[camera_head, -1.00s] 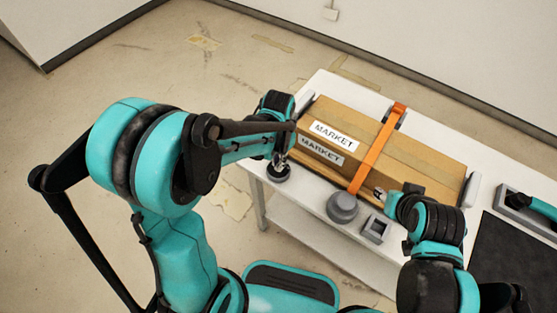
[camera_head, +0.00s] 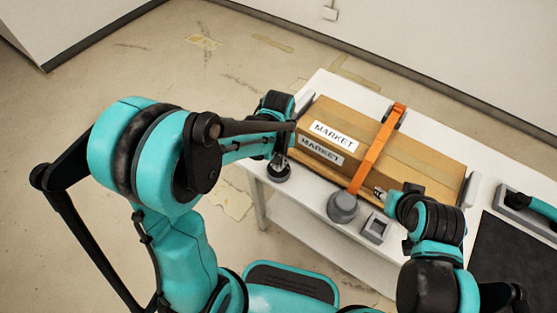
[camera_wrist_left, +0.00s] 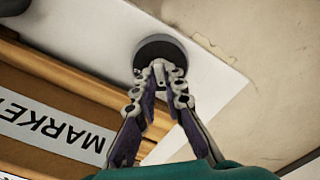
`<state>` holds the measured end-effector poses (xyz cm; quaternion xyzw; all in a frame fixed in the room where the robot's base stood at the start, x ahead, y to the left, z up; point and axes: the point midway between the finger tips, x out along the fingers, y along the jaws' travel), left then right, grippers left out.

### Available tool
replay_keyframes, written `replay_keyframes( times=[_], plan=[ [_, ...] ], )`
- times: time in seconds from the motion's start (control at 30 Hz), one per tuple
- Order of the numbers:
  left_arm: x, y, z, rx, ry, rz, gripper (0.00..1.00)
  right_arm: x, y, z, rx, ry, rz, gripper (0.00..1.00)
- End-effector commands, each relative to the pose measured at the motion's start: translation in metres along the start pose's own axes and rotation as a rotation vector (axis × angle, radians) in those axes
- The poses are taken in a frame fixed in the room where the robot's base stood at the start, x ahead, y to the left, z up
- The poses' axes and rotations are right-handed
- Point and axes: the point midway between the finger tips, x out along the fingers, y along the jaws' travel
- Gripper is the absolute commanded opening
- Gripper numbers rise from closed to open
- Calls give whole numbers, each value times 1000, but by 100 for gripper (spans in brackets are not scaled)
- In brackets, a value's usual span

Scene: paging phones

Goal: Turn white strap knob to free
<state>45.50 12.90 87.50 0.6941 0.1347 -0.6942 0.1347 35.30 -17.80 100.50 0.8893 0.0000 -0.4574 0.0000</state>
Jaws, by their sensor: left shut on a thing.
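The strap knob (camera_wrist_left: 159,73) is a small white piece on a dark round base (camera_wrist_left: 160,48) at the table's corner, seen in the left wrist view. In the head view the dark base (camera_head: 278,173) stands left of the box. My left gripper (camera_head: 279,157) reaches down over it, and its fingertips (camera_wrist_left: 160,82) are shut on the white knob from both sides. The fingers partly hide the knob. An orange strap (camera_head: 377,150) crosses the cardboard box (camera_head: 430,155). My right gripper (camera_head: 381,194) is near the box's front side; its jaw opening is unclear.
The box carries white MARKET labels (camera_head: 333,134) and lies on a white table (camera_head: 318,200). A grey round piece (camera_head: 343,207) sits at the strap's lower end, with a grey square holder (camera_head: 375,229) beside it. A dark mat (camera_head: 510,255) lies at the right.

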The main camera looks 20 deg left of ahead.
Motion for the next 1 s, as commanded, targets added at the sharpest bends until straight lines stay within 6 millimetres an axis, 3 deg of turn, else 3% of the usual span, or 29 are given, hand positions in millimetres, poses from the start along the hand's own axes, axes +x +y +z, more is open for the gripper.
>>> replay_keyframes(
  times=[0.7, 0.73, 0.8, 1.0],
  plan=[
    [0, 0, 0, -71, 1, 0, 0, 0, 0, 0, 0, 0, 0, 40],
    [0, 0, 0, -71, 1, 0, 18, 0, 0, 0, 0, 0, 0, 40],
    [0, 0, 0, -70, 1, 0, 31, 0, 0, 0, 0, 0, 0, 40],
    [0, 0, 0, -69, 0, 0, 31, 0, 0, 0, 0, 0, 0, 40]
  ],
)
